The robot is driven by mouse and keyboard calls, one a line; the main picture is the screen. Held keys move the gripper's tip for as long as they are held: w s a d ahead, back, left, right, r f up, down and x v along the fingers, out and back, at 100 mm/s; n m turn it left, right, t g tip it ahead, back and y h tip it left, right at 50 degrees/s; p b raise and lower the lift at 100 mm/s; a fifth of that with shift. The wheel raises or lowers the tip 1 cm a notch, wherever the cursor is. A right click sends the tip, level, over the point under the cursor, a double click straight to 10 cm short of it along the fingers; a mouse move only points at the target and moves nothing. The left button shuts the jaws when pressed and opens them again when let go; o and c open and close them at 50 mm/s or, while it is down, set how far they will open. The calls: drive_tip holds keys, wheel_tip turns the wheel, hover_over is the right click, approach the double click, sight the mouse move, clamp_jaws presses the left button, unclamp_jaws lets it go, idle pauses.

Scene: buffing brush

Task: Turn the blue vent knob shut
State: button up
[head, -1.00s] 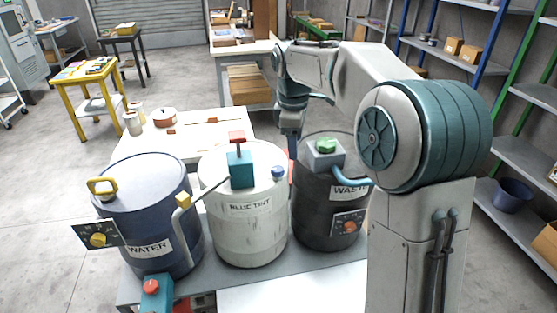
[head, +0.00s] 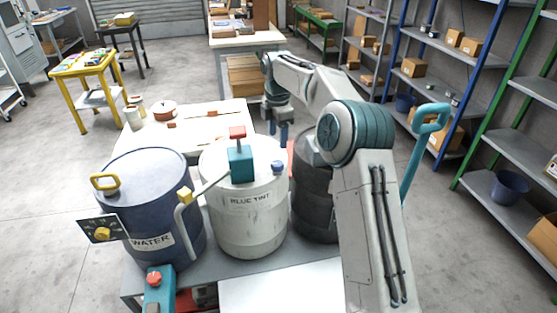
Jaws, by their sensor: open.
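The blue vent knob (head: 278,167) is a small round cap on the right side of the lid of the white drum (head: 250,222) labelled "BLUE TINT". My gripper (head: 278,132) points down, just above the knob in the picture and toward the far side of the drum. Its two dark blue fingers are apart, with nothing seen between them. A gap shows between the fingertips and the knob. How far the knob is turned cannot be told.
A teal box with a red top (head: 240,160) stands on the same lid, left of the knob. The blue WATER drum (head: 150,210) is on the left. A dark drum (head: 313,205) on the right is partly hidden by my arm. A white table (head: 195,130) lies behind.

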sight(278, 163)
wheel_tip(278, 163, down, 10)
drive_tip(key=shift+f+p, duration=0.1)
drive_tip(key=shift+p, duration=0.3)
drive_tip(key=c, duration=1)
